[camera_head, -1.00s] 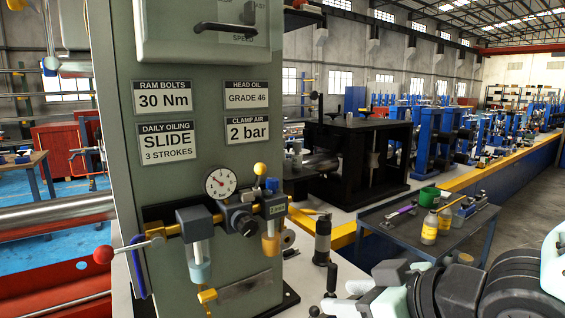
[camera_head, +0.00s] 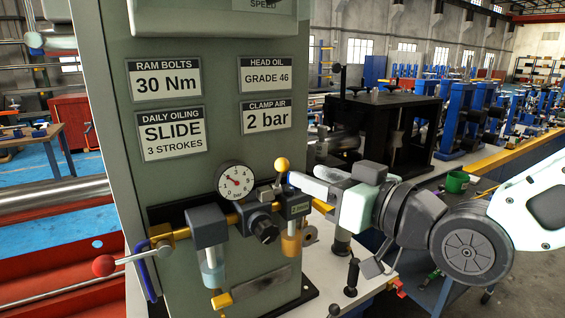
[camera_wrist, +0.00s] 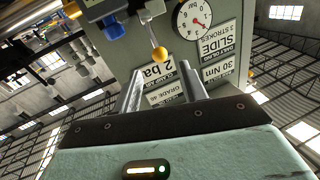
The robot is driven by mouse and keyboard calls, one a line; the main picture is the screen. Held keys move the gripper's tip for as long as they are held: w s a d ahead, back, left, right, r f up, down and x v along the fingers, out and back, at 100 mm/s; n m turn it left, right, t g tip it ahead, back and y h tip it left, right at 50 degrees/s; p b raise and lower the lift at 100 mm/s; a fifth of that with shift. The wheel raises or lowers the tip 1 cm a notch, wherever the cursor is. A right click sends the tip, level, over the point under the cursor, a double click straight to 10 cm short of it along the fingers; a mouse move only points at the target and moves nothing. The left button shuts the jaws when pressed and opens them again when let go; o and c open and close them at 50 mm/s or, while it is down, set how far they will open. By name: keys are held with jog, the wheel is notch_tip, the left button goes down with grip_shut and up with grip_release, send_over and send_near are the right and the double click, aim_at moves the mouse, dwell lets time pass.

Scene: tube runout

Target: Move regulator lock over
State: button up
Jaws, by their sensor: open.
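A small lever with a yellow ball end (camera_head: 282,164) stands up from the regulator assembly on the grey-green machine column; it looks like the regulator lock, though no label confirms this. The ball also shows in the wrist view (camera_wrist: 160,54), just past my fingertips and roughly between them. The dark regulator knob (camera_head: 265,228) is below it. My gripper (camera_head: 292,181) comes in from the right, close to the lever. In the wrist view, my gripper (camera_wrist: 160,68) has its two metal fingers apart with nothing between them. I cannot tell whether either finger touches the lever.
A round gauge (camera_head: 235,181) sits left of the lever. A grey filter unit (camera_head: 207,228) and a red-ball handle (camera_head: 104,265) are further left. A small black upright handle (camera_head: 352,274) stands on the bench below my arm.

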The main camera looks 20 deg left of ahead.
aim_at(287, 165)
jog(key=p+x, duration=0.1)
jog(key=x, duration=0.5)
jog(key=shift+a+r, duration=0.15)
jog(key=shift+a, duration=0.05)
jog(key=shift+p+x, duration=0.35)
jog(key=shift+x, duration=0.45)
jog(key=shift+w, duration=0.1)
grip_shut()
